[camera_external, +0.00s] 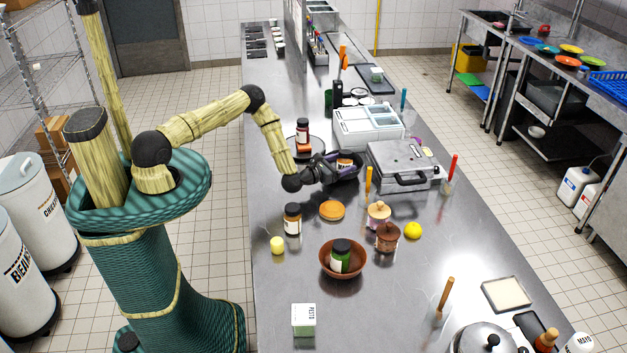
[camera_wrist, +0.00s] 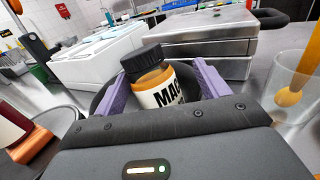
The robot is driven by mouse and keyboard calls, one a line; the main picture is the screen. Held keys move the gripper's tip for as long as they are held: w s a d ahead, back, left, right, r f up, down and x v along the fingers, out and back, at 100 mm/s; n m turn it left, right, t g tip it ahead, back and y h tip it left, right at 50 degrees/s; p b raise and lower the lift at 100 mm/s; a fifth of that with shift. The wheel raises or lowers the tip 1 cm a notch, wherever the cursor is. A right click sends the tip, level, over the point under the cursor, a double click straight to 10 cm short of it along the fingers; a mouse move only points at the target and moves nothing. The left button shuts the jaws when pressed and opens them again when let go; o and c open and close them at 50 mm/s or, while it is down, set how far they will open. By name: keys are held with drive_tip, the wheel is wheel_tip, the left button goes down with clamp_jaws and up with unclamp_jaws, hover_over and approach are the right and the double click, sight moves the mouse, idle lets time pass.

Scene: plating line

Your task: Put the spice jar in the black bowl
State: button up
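The spice jar (camera_wrist: 160,84) has a black lid, an orange body and a white label reading "MAC". In the wrist view it leans between the purple fingers of my gripper (camera_wrist: 165,85), with a narrow dark gap on its right side. The gripper looks open around it. The black bowl (camera_wrist: 101,98) shows as a dark rim behind the jar. In the external view the jar (camera_external: 344,163) is at the black bowl (camera_external: 347,179), with my gripper (camera_external: 338,166) reaching in from the left. The jar's base is hidden, so its contact with the bowl floor is unclear.
A grey grill press (camera_external: 404,163) and a white container (camera_external: 368,125) stand behind the bowl. Another jar (camera_external: 302,130) stands on a dark plate to the left. A brown bowl (camera_external: 325,264) with a green jar sits nearer.

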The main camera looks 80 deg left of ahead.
drive_tip(key=shift+r, duration=0.1)
drive_tip(key=shift+r+p, duration=0.45)
drive_tip(key=shift+p, duration=0.2)
drive_tip(key=shift+s+d, duration=0.1)
drive_tip(key=b+v, duration=0.3)
drive_tip(key=v, duration=0.8)
drive_tip(key=shift+s+d+b, duration=0.1)
drive_tip(key=shift+s+b, duration=0.25)
drive_tip(key=shift+w+d, duration=0.1)
